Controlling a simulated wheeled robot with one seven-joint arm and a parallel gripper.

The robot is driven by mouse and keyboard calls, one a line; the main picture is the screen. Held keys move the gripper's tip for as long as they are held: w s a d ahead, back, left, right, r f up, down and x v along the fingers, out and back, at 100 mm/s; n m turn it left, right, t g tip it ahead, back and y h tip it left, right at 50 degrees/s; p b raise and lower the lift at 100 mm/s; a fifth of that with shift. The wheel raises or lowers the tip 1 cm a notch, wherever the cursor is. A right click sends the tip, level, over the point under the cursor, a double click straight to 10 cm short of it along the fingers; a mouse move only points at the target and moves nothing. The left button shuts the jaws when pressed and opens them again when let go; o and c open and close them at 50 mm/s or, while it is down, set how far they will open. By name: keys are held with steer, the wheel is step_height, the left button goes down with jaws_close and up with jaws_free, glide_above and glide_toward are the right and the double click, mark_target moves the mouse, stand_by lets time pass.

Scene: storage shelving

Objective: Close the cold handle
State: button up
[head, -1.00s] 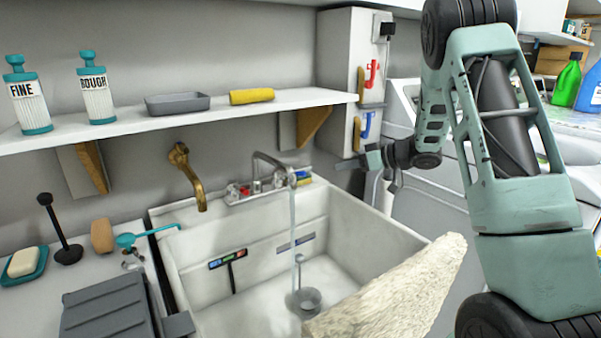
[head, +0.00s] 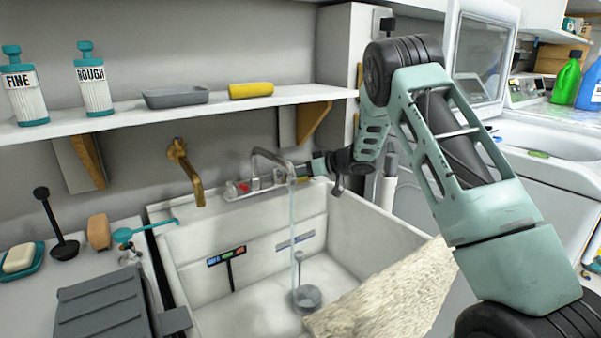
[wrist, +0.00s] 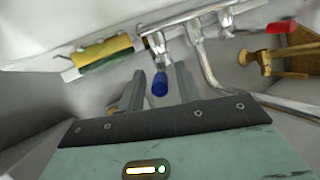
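The cold handle (wrist: 160,86), with a blue end, sits on the chrome faucet (wrist: 196,50) in the wrist view. My gripper (wrist: 161,72) is open, its two fingers on either side of the blue end in the picture, with gaps showing. I cannot tell whether the fingers reach around it in depth. In the head view my gripper (head: 312,166) is at the faucet's right end and hides the cold handle. The red handle (wrist: 287,27) is at the right in the wrist view. Water (head: 292,225) runs from the spout (head: 268,153) into the sink.
A yellow-green sponge (wrist: 105,52) lies at the faucet's end close to my left finger. A brass tap (head: 186,172) is on the wall left of the faucet. A shelf (head: 220,108) runs above. The sink (head: 340,222) is open below, with a pale rough slab (head: 390,295) at its front.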

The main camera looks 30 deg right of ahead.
steer(key=shift+w, duration=0.1)
jaws_close()
steer(key=shift+a, duration=0.1)
steer(key=shift+a+r+m+h, duration=0.1)
steer(key=shift+a+m+h, duration=0.2)
steer(key=shift+s+a+m+t+h+b, duration=0.25)
steer(key=shift+a+m+t+h+b, duration=0.15)
steer(key=shift+a+m+h+b, duration=0.6)
steer(key=shift+s+a+m+t+h+b, duration=0.2)
steer(key=shift+a+m+t+h+b, duration=0.35)
steer(key=shift+m+h, duration=0.8)
